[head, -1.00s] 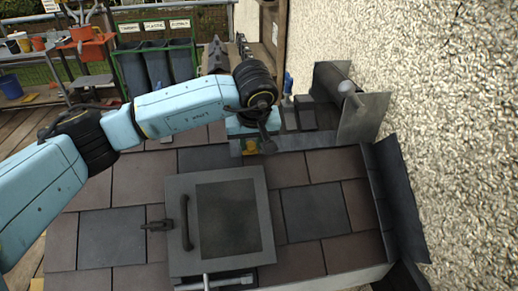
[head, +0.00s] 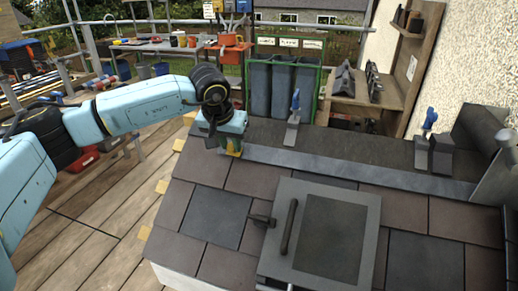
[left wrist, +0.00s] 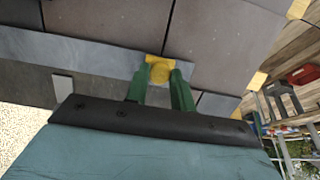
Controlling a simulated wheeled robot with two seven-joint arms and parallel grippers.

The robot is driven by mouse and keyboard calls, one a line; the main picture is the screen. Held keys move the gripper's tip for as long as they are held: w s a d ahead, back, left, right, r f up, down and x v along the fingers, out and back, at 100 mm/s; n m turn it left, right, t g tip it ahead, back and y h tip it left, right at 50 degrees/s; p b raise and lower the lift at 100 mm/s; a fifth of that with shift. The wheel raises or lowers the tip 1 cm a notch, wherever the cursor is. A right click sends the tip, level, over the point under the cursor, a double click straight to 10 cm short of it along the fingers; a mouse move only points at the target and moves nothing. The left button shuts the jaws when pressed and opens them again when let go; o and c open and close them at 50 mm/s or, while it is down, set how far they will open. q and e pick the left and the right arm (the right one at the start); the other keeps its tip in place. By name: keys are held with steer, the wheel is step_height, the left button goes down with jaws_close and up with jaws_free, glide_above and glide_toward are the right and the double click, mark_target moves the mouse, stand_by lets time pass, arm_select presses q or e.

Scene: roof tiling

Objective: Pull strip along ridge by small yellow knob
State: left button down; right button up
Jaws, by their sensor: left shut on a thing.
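A long grey strip (head: 330,167) lies along the ridge of the tiled roof. Its left end is under my left gripper (head: 233,150), near the roof's left edge. In the left wrist view the small yellow knob (left wrist: 159,70) sits at the end of the strip (left wrist: 85,53), between the two green fingers of my left gripper (left wrist: 160,84), which is shut on it. In the head view only a bit of yellow shows below the gripper. My right gripper is not in view.
A grey roof hatch (head: 365,202) with a handle stands on the tiles below the strip. Blue-handled tools (head: 294,118) stand behind the ridge. A rough wall (head: 478,60) bounds the right. Wooden decking (head: 110,215) lies left of the roof.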

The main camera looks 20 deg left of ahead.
arm_select(q)
steer(key=a, duration=0.6)
steer(key=s+a, duration=0.1)
steer(key=a, duration=0.2)
steer(key=shift+a, duration=0.25)
steer(key=shift+a+p, duration=0.3)
steer(key=shift+a, duration=0.1)
steer(key=shift+s+a, duration=0.1)
steer(key=shift+a, duration=0.15)
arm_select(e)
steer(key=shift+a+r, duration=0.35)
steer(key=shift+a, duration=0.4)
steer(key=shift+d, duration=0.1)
arm_select(q)
steer(key=c, duration=1.2)
jaws_free()
steer(key=shift+a, duration=0.15)
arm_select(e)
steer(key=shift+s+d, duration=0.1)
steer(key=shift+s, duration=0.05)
